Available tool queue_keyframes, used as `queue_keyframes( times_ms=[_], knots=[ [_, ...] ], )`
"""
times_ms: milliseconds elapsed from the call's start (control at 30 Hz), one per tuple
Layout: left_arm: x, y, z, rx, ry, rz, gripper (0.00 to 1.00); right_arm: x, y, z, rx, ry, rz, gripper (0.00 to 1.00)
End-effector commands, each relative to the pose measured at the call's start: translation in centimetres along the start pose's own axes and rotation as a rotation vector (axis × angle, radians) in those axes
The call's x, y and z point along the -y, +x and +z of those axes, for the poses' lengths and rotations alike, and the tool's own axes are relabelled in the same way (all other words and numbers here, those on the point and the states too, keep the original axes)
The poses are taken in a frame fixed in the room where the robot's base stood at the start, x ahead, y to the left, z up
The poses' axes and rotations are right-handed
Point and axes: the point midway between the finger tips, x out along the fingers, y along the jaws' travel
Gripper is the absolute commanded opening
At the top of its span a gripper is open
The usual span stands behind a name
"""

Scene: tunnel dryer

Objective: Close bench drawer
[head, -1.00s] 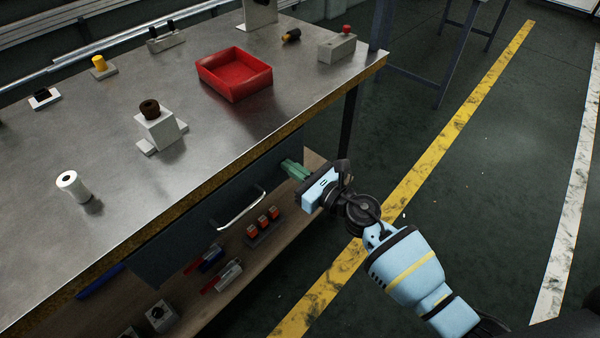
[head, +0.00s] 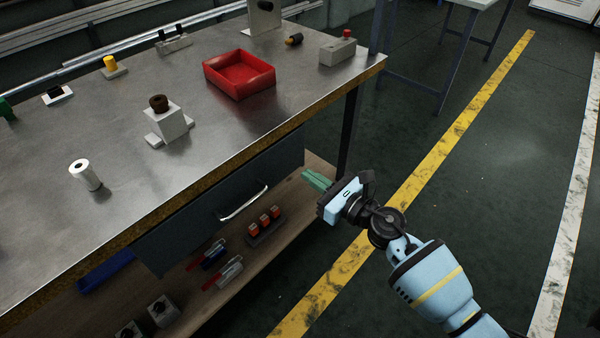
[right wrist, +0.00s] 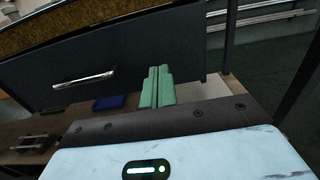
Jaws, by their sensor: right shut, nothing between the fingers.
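The bench drawer (head: 225,200) has a dark grey front with a silver bar handle (head: 244,202), under the steel bench top (head: 215,135). I cannot tell how far the drawer stands out from the bench. The drawer front (right wrist: 125,65) and its handle (right wrist: 84,80) also show in the right wrist view. My right gripper (head: 313,178) is shut and empty, with green fingers pointing at the right part of the drawer front. In the right wrist view its fingers (right wrist: 158,84) are together, right of the handle. Contact with the drawer cannot be told. My left gripper is out of view.
A wooden lower shelf (head: 290,215) holds an orange-topped block set (head: 264,225), clamps and a blue tray (head: 103,272). A red bin (head: 239,75) and several fixtures stand on the bench top. A dark bench leg (head: 349,130) is at the right corner. The floor at right is clear.

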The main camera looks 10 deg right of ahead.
Motion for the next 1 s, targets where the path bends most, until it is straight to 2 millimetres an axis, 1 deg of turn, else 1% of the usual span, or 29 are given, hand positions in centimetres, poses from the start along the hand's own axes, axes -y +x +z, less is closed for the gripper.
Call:
queue_keyframes(
  times_ms=[33, 200, 300, 400, 600, 900, 1000],
  knots=[
    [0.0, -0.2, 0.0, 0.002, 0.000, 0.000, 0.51, 0.0, -1.2, 0.0, -0.002, -0.003, 0.000, 0.00],
    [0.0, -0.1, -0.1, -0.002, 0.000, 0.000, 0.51, 0.1, -4.6, -0.1, -0.002, -0.002, -0.001, 0.00],
    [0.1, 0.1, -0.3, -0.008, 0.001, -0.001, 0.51, 0.0, -6.1, -0.1, -0.003, -0.001, 0.000, 0.00],
    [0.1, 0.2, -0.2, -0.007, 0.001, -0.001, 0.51, 0.0, -7.1, -0.1, -0.002, -0.001, -0.001, 0.00],
    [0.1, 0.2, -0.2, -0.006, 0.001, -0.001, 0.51, 0.0, -8.0, 0.0, -0.001, 0.000, 0.000, 0.00],
    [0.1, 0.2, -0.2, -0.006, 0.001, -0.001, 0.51, 0.0, -8.0, 0.0, 0.000, 0.000, 0.000, 0.00],
    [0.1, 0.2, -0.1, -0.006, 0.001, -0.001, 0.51, -0.3, -8.3, -0.4, 0.000, 0.047, -0.008, 0.00]
  ],
)
